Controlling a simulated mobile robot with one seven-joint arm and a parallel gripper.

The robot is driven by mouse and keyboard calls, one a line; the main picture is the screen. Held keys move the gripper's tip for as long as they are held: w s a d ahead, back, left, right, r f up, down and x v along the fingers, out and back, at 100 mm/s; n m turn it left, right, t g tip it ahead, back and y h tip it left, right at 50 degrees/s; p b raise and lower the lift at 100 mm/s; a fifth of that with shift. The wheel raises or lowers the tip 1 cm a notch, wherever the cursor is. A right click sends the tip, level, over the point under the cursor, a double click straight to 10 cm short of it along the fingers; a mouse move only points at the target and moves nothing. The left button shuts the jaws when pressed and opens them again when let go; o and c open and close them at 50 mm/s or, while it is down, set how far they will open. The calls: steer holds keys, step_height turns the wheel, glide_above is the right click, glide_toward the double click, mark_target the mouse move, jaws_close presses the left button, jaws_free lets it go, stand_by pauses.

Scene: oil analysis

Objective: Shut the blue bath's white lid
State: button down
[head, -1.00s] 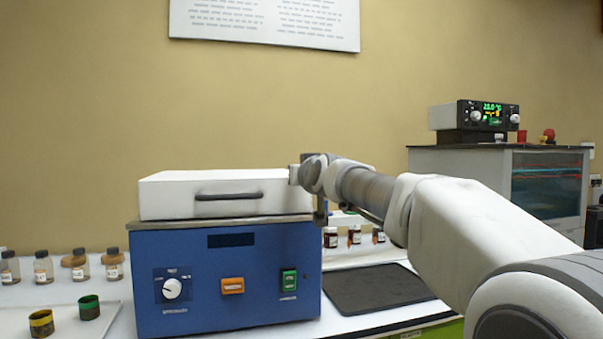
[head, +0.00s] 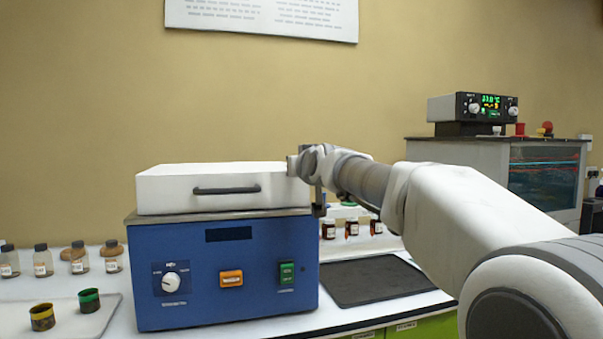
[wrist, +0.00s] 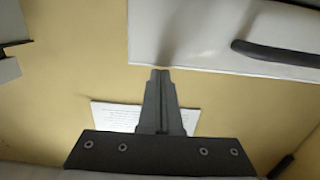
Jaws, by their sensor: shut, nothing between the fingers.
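The white lid (head: 160,190), with a dark bar handle (head: 226,190) on its front, lies about flat on top of the blue bath (head: 200,275). I see no clear gap between lid and bath rim (head: 145,219). In the wrist view the lid (wrist: 190,35) and its handle (wrist: 275,52) fill the upper right. My gripper (wrist: 160,72) is shut and empty, its fingertips close to the lid's edge in that view. I cannot tell whether they touch it. In the head view the end of my arm is at the lid's right end, and the fingertips are not clearly visible.
Small brown bottles (head: 351,228) stand behind a dark mat (head: 375,280) right of the bath. Several sample bottles (head: 42,260) and two open jars (head: 89,301) stand at left. A cabinet with a controller (head: 485,107) is at the back right.

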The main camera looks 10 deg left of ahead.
steer(key=s+d+f+b, duration=0.2)
steer(key=s+d+b, duration=0.1)
steer(key=s+b, duration=0.3)
steer(key=shift+s+d+f+t, duration=0.2)
steer(key=shift+s+f+t, duration=0.1)
steer(key=shift+s, duration=0.4)
steer(key=shift+f, duration=0.1)
